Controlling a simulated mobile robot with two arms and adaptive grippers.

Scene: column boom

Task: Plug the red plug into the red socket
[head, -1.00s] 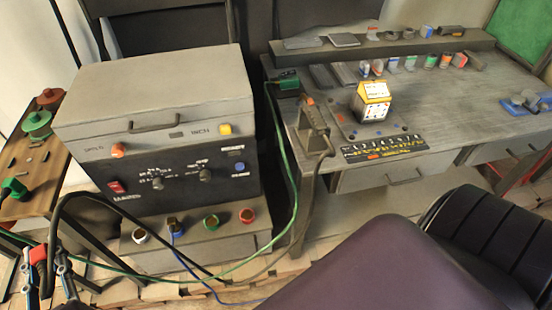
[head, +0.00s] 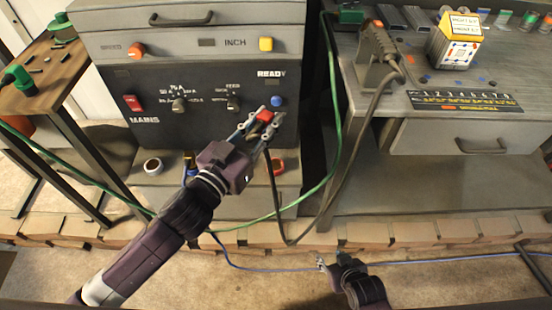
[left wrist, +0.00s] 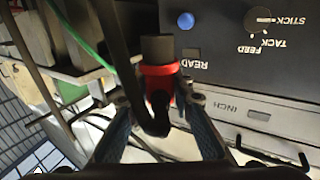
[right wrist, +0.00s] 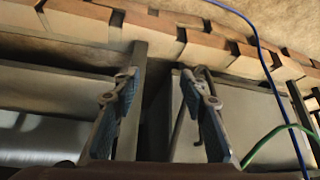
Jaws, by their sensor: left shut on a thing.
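My left gripper (head: 264,124) is shut on the red plug (head: 265,115), in front of the lower right of the dark front panel. In the left wrist view the plug's red collar (left wrist: 158,78) and dark body (left wrist: 157,48) sit between the fingertips, and a black cable hangs from it. The red socket (head: 279,166) shows as a red rim on the low ledge, below and a little right of the plug and apart from it. The cable passes close to it and my gripper partly covers that area. My right gripper (head: 331,264) is low at the bottom; its wrist view shows it open and empty.
A white-rimmed socket (head: 153,166) and a partly hidden blue socket (head: 189,168) share the ledge. A green cable (head: 317,188) and a blue cable (head: 265,269) run across below. A workbench (head: 440,190) stands right, with a grey tool holder (head: 374,70).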

